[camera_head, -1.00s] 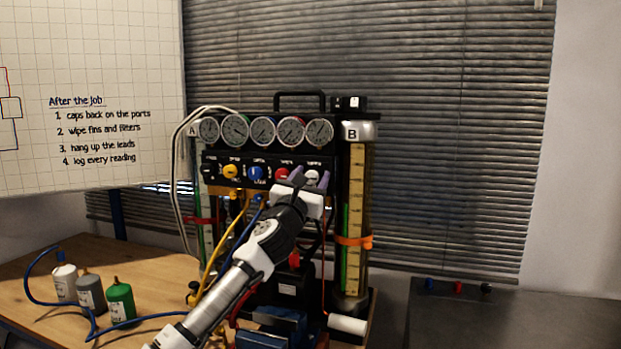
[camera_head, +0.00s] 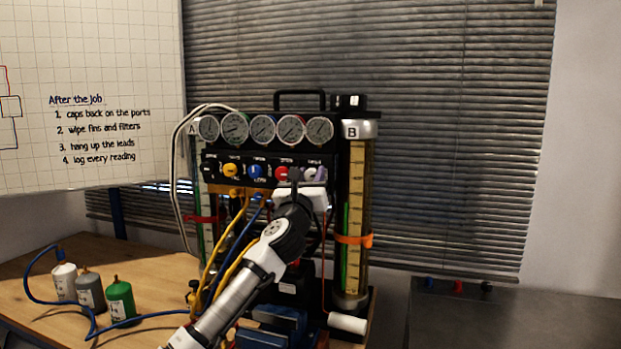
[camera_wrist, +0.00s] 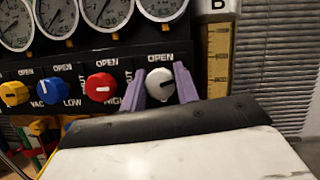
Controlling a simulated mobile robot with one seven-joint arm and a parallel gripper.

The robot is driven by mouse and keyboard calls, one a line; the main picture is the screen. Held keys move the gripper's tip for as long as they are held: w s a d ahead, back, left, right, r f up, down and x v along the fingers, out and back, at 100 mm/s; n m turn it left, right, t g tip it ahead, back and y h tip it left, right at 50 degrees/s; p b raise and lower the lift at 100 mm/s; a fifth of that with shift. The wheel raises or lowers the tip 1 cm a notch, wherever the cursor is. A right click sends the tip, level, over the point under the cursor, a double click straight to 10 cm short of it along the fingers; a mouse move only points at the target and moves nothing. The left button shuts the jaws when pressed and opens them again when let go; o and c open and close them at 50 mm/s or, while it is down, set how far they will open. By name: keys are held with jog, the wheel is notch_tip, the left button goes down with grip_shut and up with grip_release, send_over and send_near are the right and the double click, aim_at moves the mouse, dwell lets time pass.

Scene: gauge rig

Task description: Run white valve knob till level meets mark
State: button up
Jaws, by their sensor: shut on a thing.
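The white valve knob (camera_wrist: 160,88) is at the right end of the row of knobs on the black panel. In the wrist view my gripper (camera_wrist: 159,84) has one purple finger on each side of it, shut on it. The knob's dark pointer line is tilted. In the head view the knob (camera_head: 310,174) is partly hidden by my gripper (camera_head: 309,176). Tube B (camera_head: 357,195) stands right of the panel, with a yellow scale, a green column (camera_head: 345,225) and an orange band (camera_head: 354,240) around it. The exact level is too small to read.
Red (camera_wrist: 101,87), blue (camera_wrist: 52,90) and yellow (camera_wrist: 14,93) knobs sit left of the white one, the red close to my left finger. Several gauges (camera_head: 263,129) are above. Tube A (camera_head: 202,230) has a red band. Hoses hang beneath the panel.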

jog(key=n+y, duration=0.1)
jog(key=n, duration=0.2)
jog(key=n+y, duration=0.2)
jog(key=n, duration=0.1)
jog(key=shift+n+y, duration=0.3)
jog(key=shift+n, duration=0.1)
jog(key=n+y, duration=0.1)
jog(key=n, duration=0.1)
jog(key=n+p, duration=0.1)
jog(key=n, duration=0.1)
jog(key=shift+n+g+y, duration=0.4)
jog(key=n+g+y+p, duration=0.1)
jog(key=n, duration=0.2)
jog(key=n+g+p, duration=0.1)
jog(key=n, duration=0.2)
jog(key=shift+n+y+p, duration=0.3)
jog(key=shift+y+p, duration=0.1)
jog(key=shift+n, duration=0.3)
jog(key=o, duration=1)
jog(key=shift+c, duration=0.2)
jog(key=s+b, duration=0.4)
jog(key=s, duration=0.9)
jog(key=shift+s+d+f, duration=0.4)
jog(key=shift+d, duration=0.05)
